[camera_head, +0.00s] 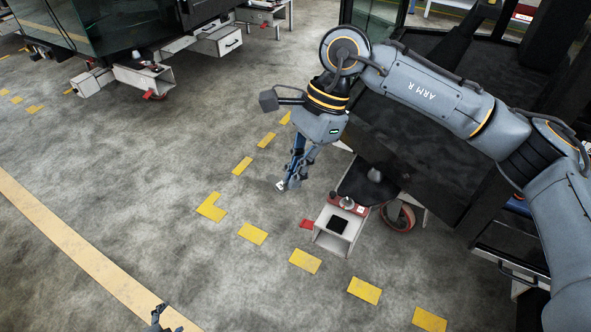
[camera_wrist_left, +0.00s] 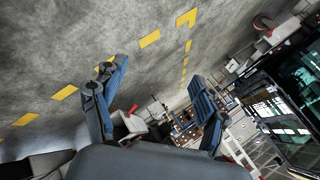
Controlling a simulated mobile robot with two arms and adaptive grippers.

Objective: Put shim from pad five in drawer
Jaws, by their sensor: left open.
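My right gripper (camera_head: 288,182) hangs above the floor, left of a pale bracket (camera_head: 331,242) with a black square pad (camera_head: 323,236) on top. A small pale piece (camera_head: 281,186) shows at its fingertips. I cannot tell whether this is the shim or whether the fingers are shut on it. My left gripper (camera_head: 161,318) barely shows at the bottom edge of the head view. In the left wrist view its blue fingers (camera_wrist_left: 158,95) are wide apart with nothing between them. A drawer front (camera_head: 519,274) with a handle is at the lower right.
A dark cab (camera_head: 410,130) stands on the right, with a red caster wheel (camera_head: 399,218) by the bracket. Another cab (camera_head: 115,30) with a white drawer (camera_head: 222,40) stands at the upper left. Yellow floor marks (camera_head: 253,234) run between. The grey floor at left is clear.

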